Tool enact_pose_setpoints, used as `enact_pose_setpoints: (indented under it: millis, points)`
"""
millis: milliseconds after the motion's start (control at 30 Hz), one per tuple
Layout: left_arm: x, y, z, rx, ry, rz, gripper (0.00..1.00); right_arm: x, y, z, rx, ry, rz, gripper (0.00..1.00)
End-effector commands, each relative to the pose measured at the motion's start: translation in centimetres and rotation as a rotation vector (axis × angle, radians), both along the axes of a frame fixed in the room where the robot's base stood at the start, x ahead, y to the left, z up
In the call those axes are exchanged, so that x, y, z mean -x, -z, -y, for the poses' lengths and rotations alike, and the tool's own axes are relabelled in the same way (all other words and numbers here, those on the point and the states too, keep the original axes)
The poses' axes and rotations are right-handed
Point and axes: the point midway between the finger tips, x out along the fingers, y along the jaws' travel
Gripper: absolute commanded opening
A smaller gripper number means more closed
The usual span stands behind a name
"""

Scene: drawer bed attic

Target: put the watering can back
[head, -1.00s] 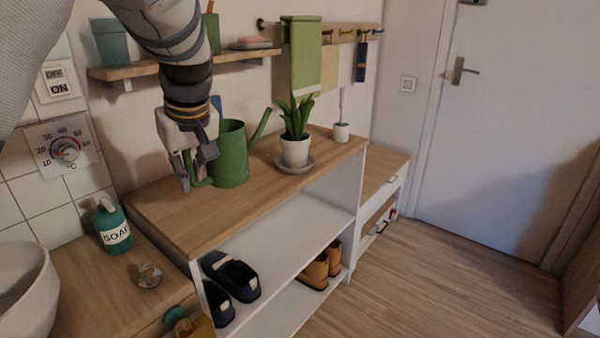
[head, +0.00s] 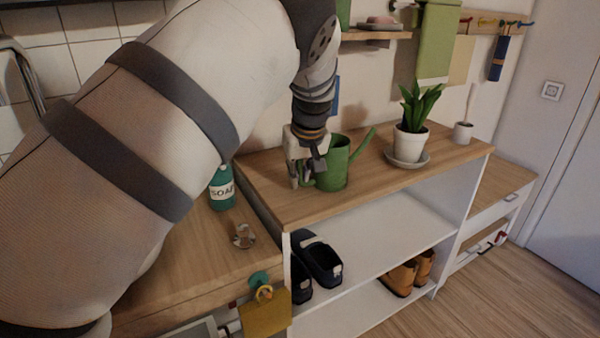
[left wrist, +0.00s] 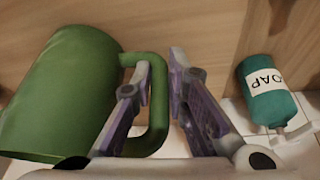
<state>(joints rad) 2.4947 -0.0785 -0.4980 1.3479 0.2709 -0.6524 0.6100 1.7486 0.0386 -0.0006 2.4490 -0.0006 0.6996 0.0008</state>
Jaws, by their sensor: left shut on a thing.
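The green watering can (head: 334,165) is upright at the wooden top of the white shelf unit (head: 285,200), its spout pointing right toward the potted plant. Its base is at or very close to the wood; I cannot tell a gap. My left gripper (head: 306,178) is on its handle side. In the left wrist view the can (left wrist: 62,95) lies to the left, and my left gripper (left wrist: 158,75) has one finger inside the handle loop and one outside, shut on the handle (left wrist: 159,112). My right gripper is not in view.
A potted plant (head: 412,140) on a saucer (head: 407,161) and a small white pot (head: 463,133) stand right of the can. A soap bottle (head: 222,188) is on the lower counter at left. Shoes (head: 318,262) fill shelves below. A wall shelf (head: 375,35) hangs above.

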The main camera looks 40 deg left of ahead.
Motion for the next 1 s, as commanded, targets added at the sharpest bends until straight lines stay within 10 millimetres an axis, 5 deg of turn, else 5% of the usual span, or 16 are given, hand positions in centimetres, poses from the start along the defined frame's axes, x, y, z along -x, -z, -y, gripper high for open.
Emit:
enact_pose_setpoints:
  millis: [33, 67, 133, 467, 800, 1000]
  points:
    - [0.0, 0.1, 0.0, -0.001, 0.000, 0.001, 0.00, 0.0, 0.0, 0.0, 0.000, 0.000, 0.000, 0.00]
    - [0.0, 0.1, 0.0, 0.000, 0.000, 0.000, 0.21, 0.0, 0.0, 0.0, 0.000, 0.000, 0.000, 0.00]
    - [0.0, 0.1, 0.0, 0.000, 0.000, 0.000, 0.34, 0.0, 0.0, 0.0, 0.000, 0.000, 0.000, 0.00]
    - [0.0, -0.3, 0.0, 0.000, 0.000, 0.000, 0.34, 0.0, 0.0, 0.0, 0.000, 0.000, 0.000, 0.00]
    - [1.9, -8.5, 2.7, -0.001, 0.001, 0.007, 0.34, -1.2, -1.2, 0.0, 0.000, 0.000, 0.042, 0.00]
    - [2.7, -11.1, 3.7, 0.000, 0.000, 0.001, 0.34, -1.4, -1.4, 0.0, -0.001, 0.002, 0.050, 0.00]
